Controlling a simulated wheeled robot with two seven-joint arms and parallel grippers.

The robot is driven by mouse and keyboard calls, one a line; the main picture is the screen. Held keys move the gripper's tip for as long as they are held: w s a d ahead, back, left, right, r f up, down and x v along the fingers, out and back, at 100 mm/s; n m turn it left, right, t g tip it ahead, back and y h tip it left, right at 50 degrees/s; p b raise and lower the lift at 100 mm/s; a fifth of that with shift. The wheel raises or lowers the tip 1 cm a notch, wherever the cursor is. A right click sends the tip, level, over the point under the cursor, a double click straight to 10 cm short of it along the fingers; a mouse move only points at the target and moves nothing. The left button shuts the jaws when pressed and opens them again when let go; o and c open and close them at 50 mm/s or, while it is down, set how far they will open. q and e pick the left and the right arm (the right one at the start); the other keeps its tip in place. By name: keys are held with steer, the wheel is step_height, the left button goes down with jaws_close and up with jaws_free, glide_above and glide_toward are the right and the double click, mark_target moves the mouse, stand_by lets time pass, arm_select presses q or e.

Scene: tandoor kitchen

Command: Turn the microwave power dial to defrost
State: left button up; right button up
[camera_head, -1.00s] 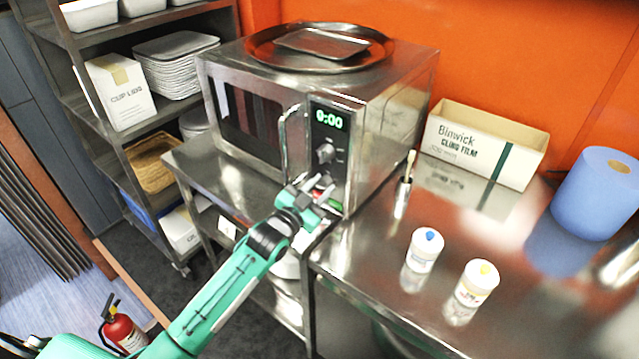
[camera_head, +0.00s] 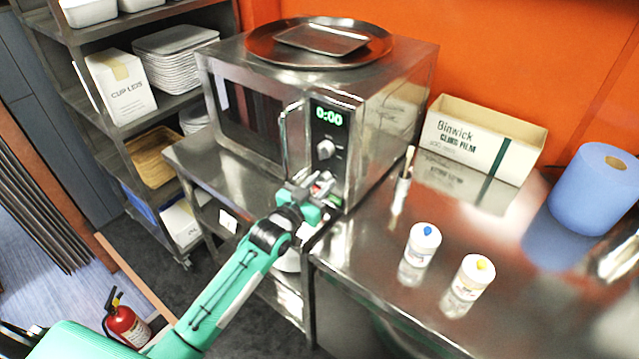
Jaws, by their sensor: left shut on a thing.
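The steel microwave (camera_head: 385,110) stands on a steel table with its front towards me. Its control panel has a lit display (camera_head: 329,116) reading 0:00 and a round upper knob (camera_head: 326,149), clear of my gripper. My left gripper (camera_head: 319,184) is at the lower part of the panel, below that knob and right of the door handle (camera_head: 284,140). Its fingers are shut on a small part there, apparently the power dial, which the fingers hide. A bit of red shows by the fingers. The dial's pointer and markings cannot be read. My right gripper is out of view.
A round tray (camera_head: 265,50) lies on top of the microwave. To the right are two white jars with blue (camera_head: 423,244) and yellow (camera_head: 467,285) lid spots, a cling film box (camera_head: 470,140) and a blue roll (camera_head: 595,195). Shelving (camera_head: 110,150) stands left.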

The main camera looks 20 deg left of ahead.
arm_select(q)
steer(key=o, duration=1)
steer(key=shift+f, duration=0.15)
steer(key=shift+c, duration=0.2)
steer(key=shift+s, duration=0.1)
steer(key=b+v, duration=0.3)
steer(key=v, duration=1)
steer(key=shift+s, duration=0.3)
steer(key=shift+a, duration=0.1)
